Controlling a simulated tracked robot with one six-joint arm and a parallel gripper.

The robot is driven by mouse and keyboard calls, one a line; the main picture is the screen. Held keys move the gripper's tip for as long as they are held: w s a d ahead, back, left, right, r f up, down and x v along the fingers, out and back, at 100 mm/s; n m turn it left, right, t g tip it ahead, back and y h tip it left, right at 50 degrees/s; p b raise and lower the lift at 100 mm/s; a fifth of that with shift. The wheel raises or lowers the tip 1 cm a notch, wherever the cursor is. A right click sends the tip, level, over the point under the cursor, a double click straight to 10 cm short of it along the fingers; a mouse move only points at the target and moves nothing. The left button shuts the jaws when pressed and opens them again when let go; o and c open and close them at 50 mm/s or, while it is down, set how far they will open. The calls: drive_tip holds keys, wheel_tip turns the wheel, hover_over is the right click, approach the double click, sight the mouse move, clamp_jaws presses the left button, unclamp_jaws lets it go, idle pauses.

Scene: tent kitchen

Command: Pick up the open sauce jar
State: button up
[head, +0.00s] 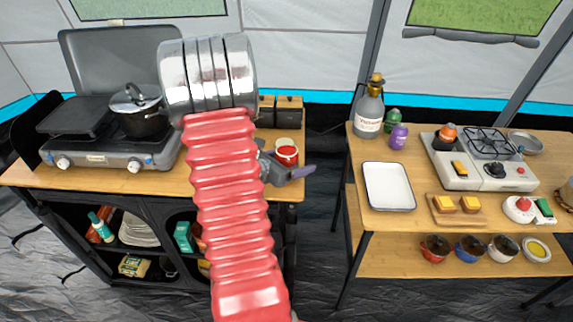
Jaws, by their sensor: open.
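The open sauce jar (287,149) stands upright near the right end of the left wooden counter, with red sauce showing in its round mouth. My gripper (284,162) is at the jar, on its near side. It is open, with one purple-grey finger reaching out to the right of the jar. The other finger is partly hidden behind my red ribbed arm. The jar's lower part is covered by the gripper, and I cannot tell whether the fingers touch it.
Two dark canisters (289,111) stand just behind the jar. A pot (139,110) sits on the stove (104,155) at left. A gap separates this counter from the right table, which holds a white tray (388,187), a bottle (369,110) and a burner (488,158).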

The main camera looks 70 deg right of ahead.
drive_tip(key=shift+c, duration=0.3)
drive_tip(key=c, duration=1.6)
drive_tip(key=shift+r, duration=0.35)
drive_tip(key=shift+r, duration=4.55)
drive_tip(key=shift+r, duration=0.15)
